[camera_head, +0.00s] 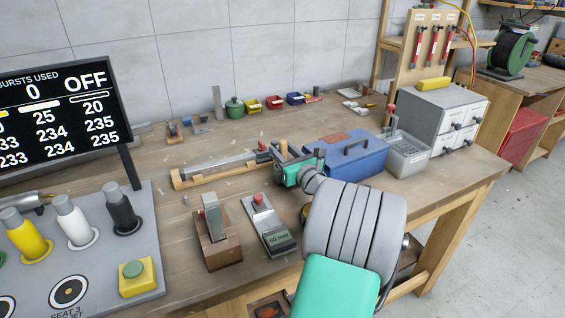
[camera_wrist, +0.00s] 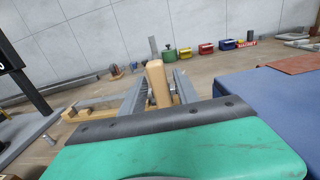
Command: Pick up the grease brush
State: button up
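A tan wooden handle, which looks like the grease brush's (camera_wrist: 157,84), stands up between the two grey fingers of my gripper (camera_wrist: 162,90) in the wrist view. It tilts slightly left, and its lower end is hidden behind my gripper's housing. In the head view a tan stick, likely the same handle (camera_head: 284,150), shows beside my gripper (camera_head: 293,160), just left of the blue toolbox. The fingers flank the handle closely, but I cannot tell whether they press on it. The bristles are not visible.
The blue toolbox (camera_head: 345,160) is close on the right. A long wooden-framed rack (camera_head: 215,170) lies to the left. A handheld meter (camera_head: 272,228) and a wooden block stand (camera_head: 218,235) sit nearer the front. Several small bins (camera_head: 275,103) line the back.

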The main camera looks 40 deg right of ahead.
grip_shut()
jog(key=shift+r, duration=0.1)
dwell(0.4)
notch_tip(320, 180, up, 10)
jog(key=shift+f+p, duration=0.1)
jog(key=shift+p, duration=0.85)
